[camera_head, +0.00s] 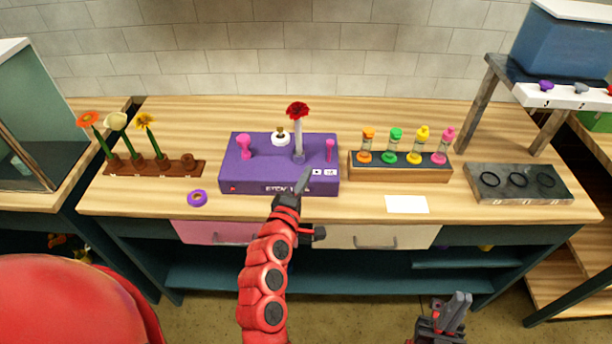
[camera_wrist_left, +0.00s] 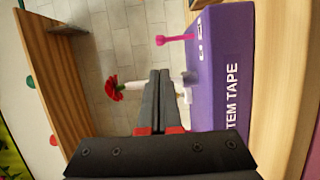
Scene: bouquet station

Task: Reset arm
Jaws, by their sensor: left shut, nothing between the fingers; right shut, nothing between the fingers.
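My left gripper (camera_head: 303,182) is shut and empty, in front of the purple stem tape box (camera_head: 235,172) on the wooden table. In the left wrist view its closed fingers (camera_wrist_left: 160,75) point toward the box (camera_wrist_left: 218,75) and a red flower (camera_wrist_left: 114,88). In the head view the red flower (camera_head: 297,110) stands upright in a pale holder on the box. My right gripper (camera_head: 458,305) is shut and empty, low in front of the table at the bottom right.
A brown rack (camera_head: 160,169) with several flowers stands left. A purple ring (camera_head: 197,198) lies near it. A rack of colored bottles (camera_head: 400,174), a white card (camera_head: 406,204) and a grey tray with black rings (camera_head: 530,196) are to the right. The table's front edge lies below my left gripper.

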